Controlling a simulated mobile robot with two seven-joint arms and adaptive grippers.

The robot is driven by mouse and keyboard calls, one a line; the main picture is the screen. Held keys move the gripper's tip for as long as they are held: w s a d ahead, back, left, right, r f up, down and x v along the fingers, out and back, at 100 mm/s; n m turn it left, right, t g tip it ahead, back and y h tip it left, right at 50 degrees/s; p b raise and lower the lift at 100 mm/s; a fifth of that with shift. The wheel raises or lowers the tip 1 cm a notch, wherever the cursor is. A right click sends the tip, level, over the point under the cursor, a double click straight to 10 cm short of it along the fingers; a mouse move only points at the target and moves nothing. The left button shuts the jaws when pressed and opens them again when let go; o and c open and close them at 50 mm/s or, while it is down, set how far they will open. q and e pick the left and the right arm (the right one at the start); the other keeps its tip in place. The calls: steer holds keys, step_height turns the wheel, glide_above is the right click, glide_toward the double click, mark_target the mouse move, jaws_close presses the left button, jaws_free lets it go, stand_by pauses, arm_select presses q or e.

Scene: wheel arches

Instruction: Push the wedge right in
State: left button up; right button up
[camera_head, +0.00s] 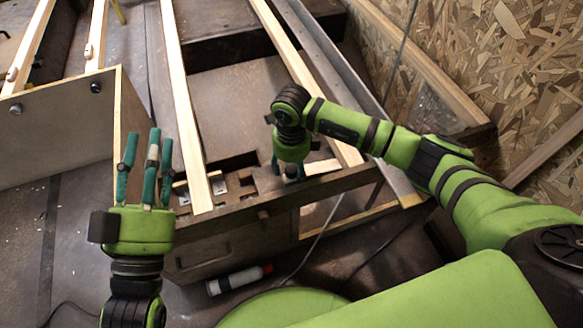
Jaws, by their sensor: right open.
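A short pale wooden piece (322,167), which looks like the wedge, lies at the near end of the dark wooden bench (340,184). It is just right of my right gripper (289,172). My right gripper points down at the bench with its fingers low over the top; it is open. Its fingertips are partly hidden, and I cannot tell whether they touch the wedge. My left gripper (145,140) points up and away at the left, in front of a wooden panel. Its green fingers are spread and nothing shows between them.
Long pale wooden rails (183,100) run away across the bench. Cut-out slots (230,170) with small parts lie left of my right gripper. A bottle with a red cap (238,280) lies on the floor below. A chipboard wall (510,70) stands at the right.

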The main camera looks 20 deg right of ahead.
mark_target(323, 166)
arm_select(q)
steer(key=shift+s+r, duration=0.1)
steer(key=shift+r, duration=0.15)
arm_select(e)
steer(key=shift+f, duration=0.15)
jaws_close()
steer(key=d, duration=0.8)
steer(key=shift+w+d, duration=0.1)
steer(key=shift+w, duration=0.05)
arm_select(q)
steer(key=shift+w+a+f+g+y, duration=0.15)
steer(key=shift+w+f+g, duration=0.1)
steer(key=shift+f, duration=0.3)
steer(key=shift+w+a+f+g+y, duration=0.15)
steer(key=shift+w+f, duration=0.1)
steer(key=shift+f, duration=0.3)
arm_select(e)
steer(key=shift+d, duration=0.5)
jaws_free()
arm_select(q)
steer(key=shift+d, duration=0.15)
arm_select(e)
steer(key=shift+a, duration=0.15)
